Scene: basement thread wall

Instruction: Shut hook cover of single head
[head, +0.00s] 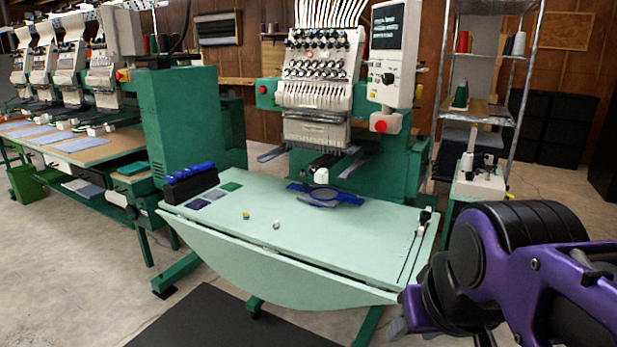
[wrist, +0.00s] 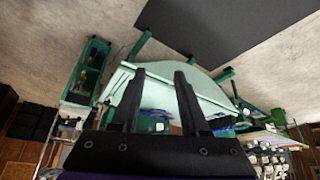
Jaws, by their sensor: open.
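The single-head embroidery machine (head: 316,102) stands behind the pale green table, with its white needle head and a control panel at its right. A small white part (head: 321,176), likely at the hook arm's front end, sits below the head at the table's back edge. It is too small to tell whether a cover there is open or shut. My gripper (wrist: 160,75) is open and empty in the wrist view, its two black fingers apart over the table. In the head view my purple arm is at the lower right, well away from the machine's hook area.
The pale green table (head: 300,235) carries a blue hoop (head: 325,196), two small bobbin-like pieces, cloth swatches and a black rack with blue items (head: 190,182). A multi-head machine (head: 75,75) stands left. A metal shelf (head: 490,60) stands right. Floor in front is open around a dark mat.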

